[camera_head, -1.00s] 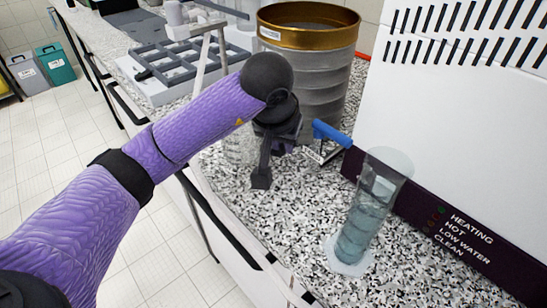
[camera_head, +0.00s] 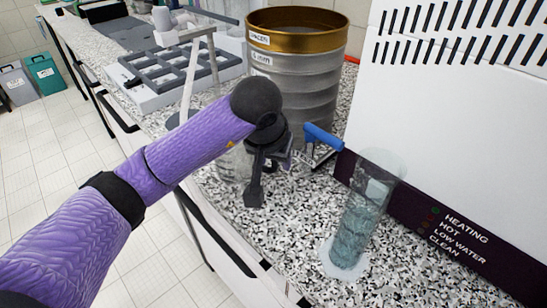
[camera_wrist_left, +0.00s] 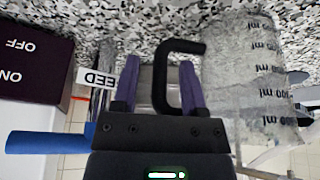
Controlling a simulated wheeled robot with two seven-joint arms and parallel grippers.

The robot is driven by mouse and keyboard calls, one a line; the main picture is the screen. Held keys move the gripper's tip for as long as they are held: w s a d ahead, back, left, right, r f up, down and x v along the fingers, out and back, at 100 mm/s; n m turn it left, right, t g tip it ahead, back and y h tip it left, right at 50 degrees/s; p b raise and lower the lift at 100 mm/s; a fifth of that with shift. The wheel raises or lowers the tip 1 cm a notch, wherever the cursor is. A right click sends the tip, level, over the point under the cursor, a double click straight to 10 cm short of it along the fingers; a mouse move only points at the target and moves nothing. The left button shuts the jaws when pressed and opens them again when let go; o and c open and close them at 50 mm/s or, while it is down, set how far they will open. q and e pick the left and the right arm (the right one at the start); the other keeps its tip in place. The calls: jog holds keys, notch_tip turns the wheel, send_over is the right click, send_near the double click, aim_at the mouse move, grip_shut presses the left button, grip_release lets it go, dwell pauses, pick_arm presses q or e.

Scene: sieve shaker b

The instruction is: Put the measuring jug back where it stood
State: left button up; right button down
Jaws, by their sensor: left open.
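The measuring jug (camera_wrist_left: 245,75) is clear, with dark ml markings that look upside down in the left wrist view. Its black hooked handle (camera_wrist_left: 186,46) lies between the fingers of my left gripper (camera_wrist_left: 160,80), which is open, with gaps beside the handle. In the head view the jug (camera_head: 232,165) shows only in part, left of and behind my left gripper (camera_head: 262,180), over the speckled counter. Whether its base rests fully on the counter is hidden. My right gripper is not in view.
A tall cylinder of bluish liquid (camera_head: 360,220) stands right of the gripper. A blue-handled lever (camera_head: 323,136) is close by, in front of the sieve stack (camera_head: 300,70). A white machine (camera_head: 450,100) walls off the right. A grey compartment tray (camera_head: 175,68) lies at the back left.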

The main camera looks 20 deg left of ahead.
pick_arm(q)
jog(key=p+v, duration=0.3)
jog(key=v, duration=0.8)
jog(key=shift+r, duration=0.35)
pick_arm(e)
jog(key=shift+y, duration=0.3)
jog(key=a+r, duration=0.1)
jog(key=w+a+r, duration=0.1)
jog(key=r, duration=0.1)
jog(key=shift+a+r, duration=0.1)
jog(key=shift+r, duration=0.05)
pick_arm(q)
jog(key=shift+s, duration=0.1)
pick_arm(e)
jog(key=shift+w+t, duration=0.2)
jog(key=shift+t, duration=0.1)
